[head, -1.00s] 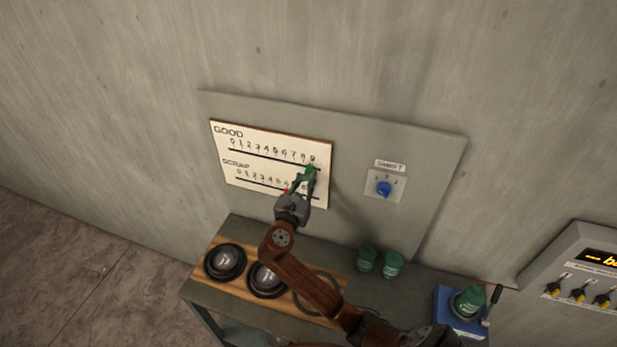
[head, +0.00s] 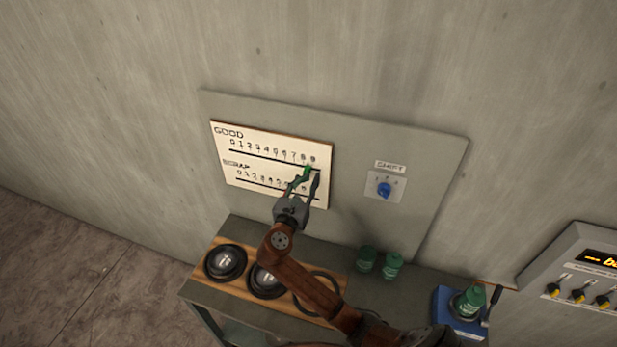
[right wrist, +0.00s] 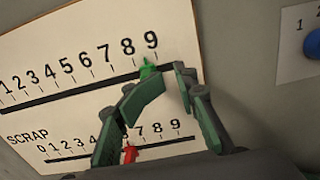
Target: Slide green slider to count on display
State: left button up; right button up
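The green slider (head: 307,169) sits near the right end of the upper track, labelled GOOD, on the cream number board (head: 222,150). In the right wrist view the green slider (right wrist: 148,67) is below the 8 and 9, nearer the 9. My right gripper (head: 311,175) is at the slider with its fingers apart; the right wrist view shows a gap between the fingertips (right wrist: 174,72). I cannot tell whether a finger touches the slider. The display (head: 597,259) at the right edge shows orange characters, cut off by the frame. My left gripper is not in view.
A red slider (right wrist: 129,154) is on the lower SCRAP track, partly behind my finger. A blue knob (head: 384,190) is right of the board. Below are dark round bowls (head: 225,262), green containers (head: 392,264) and a blue fixture (head: 446,313) on the bench.

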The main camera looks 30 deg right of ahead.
jog(key=p+v, duration=0.3)
jog(key=v, duration=0.5)
dwell(0.6)
jog(key=shift+s+a, duration=0.1)
jog(key=shift+s, duration=0.05)
jog(key=shift+p, duration=0.75)
jog(key=v, duration=1.2)
